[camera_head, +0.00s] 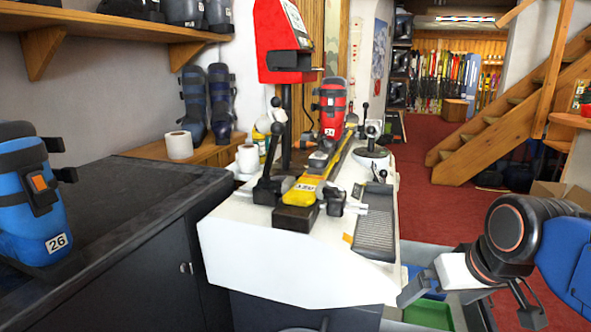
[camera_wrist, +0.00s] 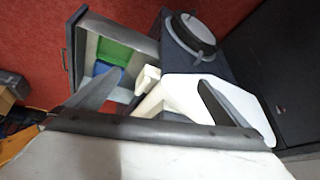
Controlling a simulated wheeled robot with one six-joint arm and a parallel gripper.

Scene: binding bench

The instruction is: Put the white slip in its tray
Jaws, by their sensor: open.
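My gripper (camera_head: 470,303) is at the lower right in the head view, over an open drawer at the bench's right side. In the wrist view my gripper (camera_wrist: 157,80) is open, its two fingers wide apart. A pale cream-white piece (camera_wrist: 150,88) shows between the fingers; I cannot tell whether it is the slip or part of a tray. A green tray (camera_wrist: 115,52) and a blue tray (camera_wrist: 122,76) lie in the drawer; the green tray (camera_head: 428,314) also shows in the head view. I cannot identify the white slip with certainty.
The white bench (camera_head: 290,260) holds a yellow-and-black binding device (camera_head: 310,185) and a red boot (camera_head: 331,105). A dark cabinet (camera_head: 130,220) with a blue boot (camera_head: 30,200) stands at left. The drawer's wall (camera_wrist: 70,50) borders the trays. Red carpet lies beyond.

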